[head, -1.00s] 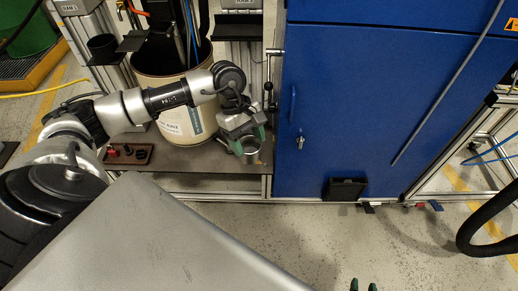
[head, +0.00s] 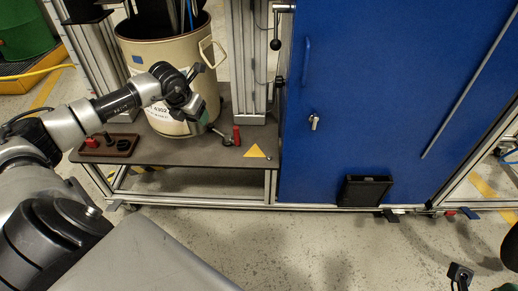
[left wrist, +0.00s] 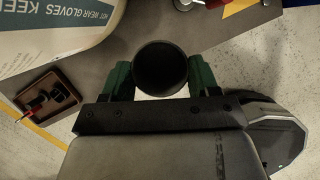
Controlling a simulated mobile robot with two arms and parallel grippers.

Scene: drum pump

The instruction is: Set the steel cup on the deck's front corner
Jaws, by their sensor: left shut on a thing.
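My left gripper (head: 203,122) is in front of the cream drum, above the deck (head: 180,152). In the left wrist view its green fingers (left wrist: 160,78) are shut on the steel cup (left wrist: 161,69), which shows as a dark round with a thin pale rim. In the head view the cup is mostly hidden by the gripper. A yellow triangle (head: 256,152) marks the deck's front right corner, which is bare. A green bit at the bottom right edge seems to be my right gripper (head: 496,286); its fingers are cut off.
The cream drum (head: 160,55) stands on the deck behind my left gripper. A red-handled metal fitting (head: 236,135) is close to the triangle. A brown tray (head: 108,146) with small parts lies at the left. A blue cabinet (head: 380,100) rises right of the deck.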

